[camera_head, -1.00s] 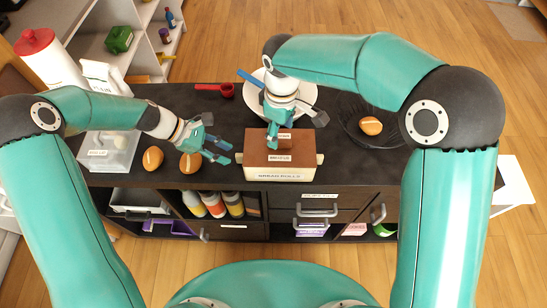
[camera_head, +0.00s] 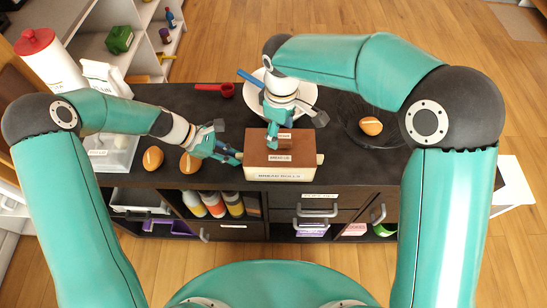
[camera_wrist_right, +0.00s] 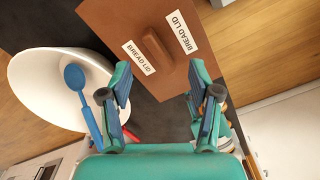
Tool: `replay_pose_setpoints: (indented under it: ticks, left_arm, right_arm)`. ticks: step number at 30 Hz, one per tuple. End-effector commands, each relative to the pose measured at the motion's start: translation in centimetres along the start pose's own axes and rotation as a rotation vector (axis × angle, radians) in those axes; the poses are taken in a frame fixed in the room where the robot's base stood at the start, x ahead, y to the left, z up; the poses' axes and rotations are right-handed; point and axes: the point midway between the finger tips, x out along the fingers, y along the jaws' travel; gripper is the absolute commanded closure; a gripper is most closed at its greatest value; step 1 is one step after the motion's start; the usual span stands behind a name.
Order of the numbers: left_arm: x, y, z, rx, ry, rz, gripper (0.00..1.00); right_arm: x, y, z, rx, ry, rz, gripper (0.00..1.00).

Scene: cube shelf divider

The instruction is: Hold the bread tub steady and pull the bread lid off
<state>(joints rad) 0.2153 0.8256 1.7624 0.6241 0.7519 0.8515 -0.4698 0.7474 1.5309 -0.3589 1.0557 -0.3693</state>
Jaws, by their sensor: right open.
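The bread tub (camera_head: 283,174) is a cream box labelled BREAD ROLLS at the front edge of the dark counter. The brown bread lid (camera_head: 304,148) sits on top of it. In the right wrist view the lid (camera_wrist_right: 112,22) has two labels and a raised bar handle (camera_wrist_right: 157,49). My right gripper (camera_head: 272,141) is over the lid; in its wrist view the open fingers (camera_wrist_right: 157,92) point at the handle, with nothing between them. My left gripper (camera_head: 236,156) is at the tub's left end, fingers slightly apart; it hides the grip there. Contact is unclear.
A white bowl (camera_head: 307,92) with a blue utensil (camera_head: 249,79) stands behind the tub. Two bread rolls (camera_head: 153,158) (camera_head: 190,162) lie left of it, near my left gripper. A dark bowl with a roll (camera_head: 371,126) is at the right. A red scoop (camera_head: 226,90) lies behind.

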Motion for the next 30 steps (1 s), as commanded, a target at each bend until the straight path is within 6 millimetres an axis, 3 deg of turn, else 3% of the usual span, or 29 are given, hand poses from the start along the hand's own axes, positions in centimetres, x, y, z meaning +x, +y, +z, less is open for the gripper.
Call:
replay_pose_setpoints:
  ticks: [3,30]
  left_arm:
    - [-0.03,0.02,-0.01,0.000,0.000,0.001,1.00]
    - [-0.06,0.01,-0.02,0.000,0.043,0.001,1.00]
  right_arm:
    - [0.00,0.00,0.00,0.000,0.000,0.000,0.38]
    - [-0.92,0.00,0.00,0.000,0.000,0.000,0.38]
